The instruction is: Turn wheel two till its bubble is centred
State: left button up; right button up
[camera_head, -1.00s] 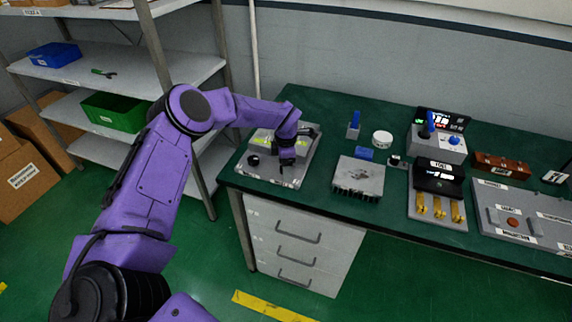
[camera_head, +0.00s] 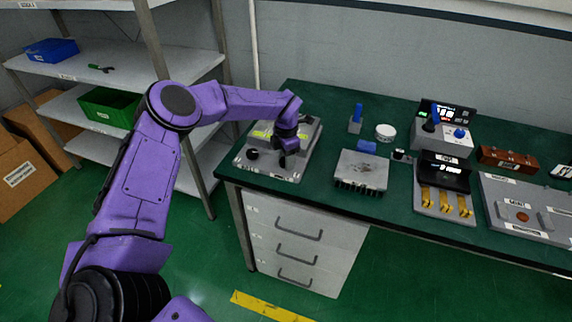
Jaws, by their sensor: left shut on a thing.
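A grey levelling plate (camera_head: 246,163) lies at the left end of the green bench. It carries a raised grey block with yellow-green bubble vials (camera_head: 262,134) and a black wheel (camera_head: 252,154) at its front left. My left gripper (camera_head: 284,160) points down over the front right part of the plate, to the right of that black wheel. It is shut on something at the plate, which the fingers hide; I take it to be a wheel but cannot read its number. The bubbles are too small to read. My right gripper is not in view.
A finned grey block (camera_head: 362,170) stands right of the plate, with a blue block (camera_head: 366,147) and white round tin (camera_head: 385,131) behind it. Further right are a joystick box (camera_head: 452,144) and yellow-fingered unit (camera_head: 444,200). A shelf post (camera_head: 190,165) stands left of the bench.

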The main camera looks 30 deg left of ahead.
pick_arm(q)
jog(key=n+b, duration=0.5)
jog(key=shift+a+f+n, duration=0.1)
jog(key=shift+f+n, duration=0.1)
jog(key=shift+n, duration=0.1)
jog(key=n+b, duration=0.2)
jog(key=n, duration=0.1)
jog(key=shift+w+r, duration=0.1)
jog(key=shift+r+n+b, duration=0.15)
jog(key=shift+n+b, duration=0.7)
jog(key=shift+n, duration=0.25)
jog(key=o, duration=1.1)
jog(key=shift+c, duration=0.2)
notch_tip(320, 180, up, 10)
jog(key=shift+r+b, duration=0.2)
jog(key=shift+b, duration=0.25)
